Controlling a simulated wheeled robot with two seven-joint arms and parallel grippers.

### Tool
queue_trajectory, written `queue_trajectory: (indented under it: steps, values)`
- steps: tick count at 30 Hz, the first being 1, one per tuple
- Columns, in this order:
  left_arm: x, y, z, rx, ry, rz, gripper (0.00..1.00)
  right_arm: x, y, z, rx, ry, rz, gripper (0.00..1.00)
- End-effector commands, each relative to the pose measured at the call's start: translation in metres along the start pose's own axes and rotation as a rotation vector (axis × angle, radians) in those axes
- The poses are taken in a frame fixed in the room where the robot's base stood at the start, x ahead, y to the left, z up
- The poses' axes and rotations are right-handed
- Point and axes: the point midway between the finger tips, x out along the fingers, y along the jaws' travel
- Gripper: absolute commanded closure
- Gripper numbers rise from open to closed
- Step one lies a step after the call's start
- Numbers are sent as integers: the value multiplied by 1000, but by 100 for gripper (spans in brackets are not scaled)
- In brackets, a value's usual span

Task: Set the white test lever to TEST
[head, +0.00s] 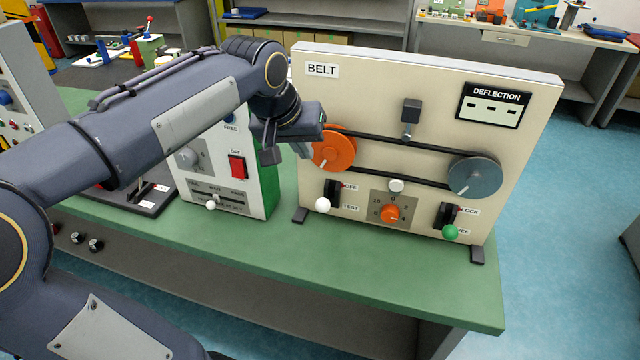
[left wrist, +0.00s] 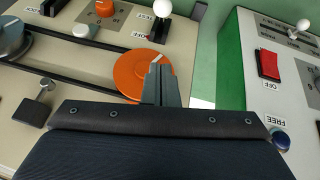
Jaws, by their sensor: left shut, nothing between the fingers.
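The white test lever (head: 322,205) sits low on the left of the cream BELT panel (head: 420,90), in a black slot with OFF printed above and TEST below. Its white ball also shows at the top of the left wrist view (left wrist: 162,8). The ball appears toward the TEST end, but the stick juts outward, so I cannot tell its exact setting. My left gripper (head: 304,150) is shut and empty, above the lever and beside the left edge of the orange pulley (head: 334,150). Its closed fingers (left wrist: 160,85) partly cover that pulley in the wrist view. My right gripper is not in view.
A belt links the orange pulley to a grey pulley (head: 474,176). An orange dial (head: 390,213) and a green-balled lever (head: 450,232) are right of the white lever. A grey box with a red switch (head: 237,167) stands left. The green bench front (head: 350,260) is clear.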

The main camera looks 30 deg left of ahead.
Motion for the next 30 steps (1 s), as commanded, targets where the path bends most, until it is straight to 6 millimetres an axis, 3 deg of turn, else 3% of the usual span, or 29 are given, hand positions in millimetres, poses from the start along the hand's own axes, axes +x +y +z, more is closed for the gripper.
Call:
queue_trajectory:
  steps: [14,21,30]
  values:
    - [95,0,4,1,-6,1,100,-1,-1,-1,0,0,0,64]
    - [114,0,26,1,-2,1,100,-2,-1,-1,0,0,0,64]
    - [118,0,30,2,-1,2,100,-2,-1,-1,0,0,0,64]
